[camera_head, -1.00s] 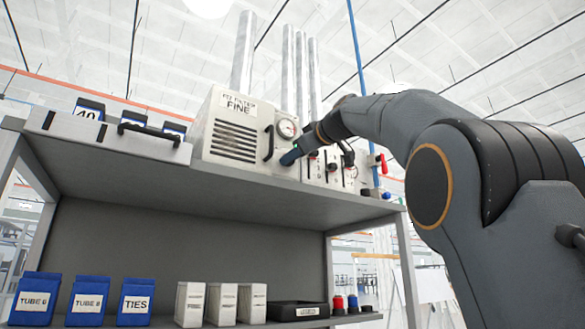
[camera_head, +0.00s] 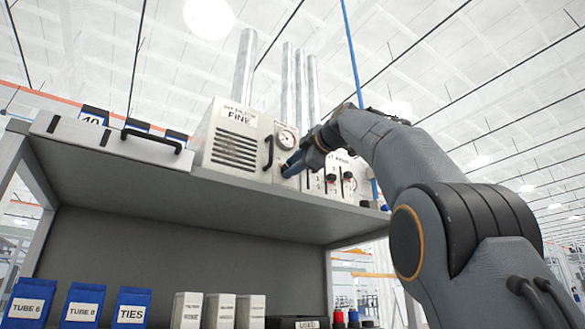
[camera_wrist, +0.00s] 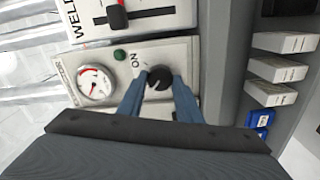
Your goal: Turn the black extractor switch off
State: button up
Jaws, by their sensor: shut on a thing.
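The black switch (camera_wrist: 159,76) is a round knob on a pale panel (camera_wrist: 188,48), with the word ON printed beside it. In the wrist view my gripper (camera_wrist: 158,90) has its two blue fingers on either side of the knob, shut on it.
A cream unit marked FINE (camera_head: 234,138) with a black handle (camera_head: 268,153) stands left of the panel. To the right is a panel with sliders (camera_head: 331,178).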

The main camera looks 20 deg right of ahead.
dwell(0.5)
jog(key=o, duration=1)
jog(key=shift+a, duration=0.1)
jog(key=shift+o, duration=0.2)
jog(key=b+v, duration=0.3)
jog(key=v, duration=0.4)
jog(key=shift+s, duration=0.35)
